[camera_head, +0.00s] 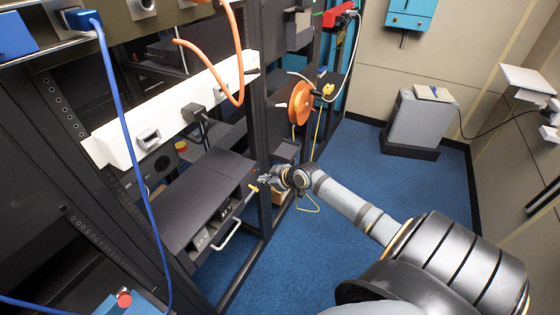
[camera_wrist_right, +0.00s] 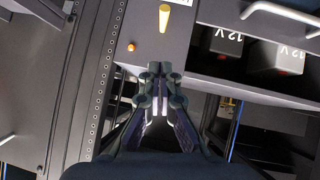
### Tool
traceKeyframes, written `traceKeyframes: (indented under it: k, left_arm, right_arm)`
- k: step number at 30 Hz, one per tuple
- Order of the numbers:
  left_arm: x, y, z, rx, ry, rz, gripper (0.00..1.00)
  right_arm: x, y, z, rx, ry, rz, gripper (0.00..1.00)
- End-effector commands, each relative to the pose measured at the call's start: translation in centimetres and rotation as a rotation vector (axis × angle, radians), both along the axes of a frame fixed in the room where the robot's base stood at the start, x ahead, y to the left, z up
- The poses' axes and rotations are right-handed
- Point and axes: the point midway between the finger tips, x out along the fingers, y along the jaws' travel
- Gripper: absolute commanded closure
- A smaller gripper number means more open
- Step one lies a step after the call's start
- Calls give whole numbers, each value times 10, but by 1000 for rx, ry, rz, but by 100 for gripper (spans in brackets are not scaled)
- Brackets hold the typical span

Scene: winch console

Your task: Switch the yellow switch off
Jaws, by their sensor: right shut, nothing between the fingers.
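The yellow switch (camera_head: 254,188) is a small lever on the dark front of the winch console (camera_head: 205,190), near its right end. In the right wrist view the yellow switch (camera_wrist_right: 164,18) stands out from the panel at the top, beside a small orange-red light (camera_wrist_right: 131,46). My right gripper (camera_head: 266,178) is close to the switch, slightly right of it in the head view. In the wrist view my right gripper (camera_wrist_right: 158,76) is shut and empty, with its tips below the switch and a visible gap between them. My left gripper is not in view.
Black rack posts (camera_head: 262,120) stand close beside my right gripper. An open bay under the console holds 12 V batteries (camera_wrist_right: 228,42), with a pale handle (camera_head: 228,235) in front. An orange cable reel (camera_head: 300,102) hangs behind. The blue floor (camera_head: 400,190) to the right is clear.

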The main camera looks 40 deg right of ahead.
Motion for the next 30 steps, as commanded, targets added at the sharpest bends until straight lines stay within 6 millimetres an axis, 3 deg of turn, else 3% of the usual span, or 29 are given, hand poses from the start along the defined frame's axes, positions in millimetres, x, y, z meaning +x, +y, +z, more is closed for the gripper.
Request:
traceKeyframes:
  k: [1,6,12,30]
  left_arm:
    - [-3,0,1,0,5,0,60]
    - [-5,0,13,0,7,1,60]
    - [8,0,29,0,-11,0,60]
    - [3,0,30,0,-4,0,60]
  right_arm:
    - [-14,-3,2,-9,10,7,100]
    - [-46,-11,20,-9,10,4,100]
    - [-68,-16,32,-4,7,2,100]
    - [-73,-16,32,1,4,1,100]
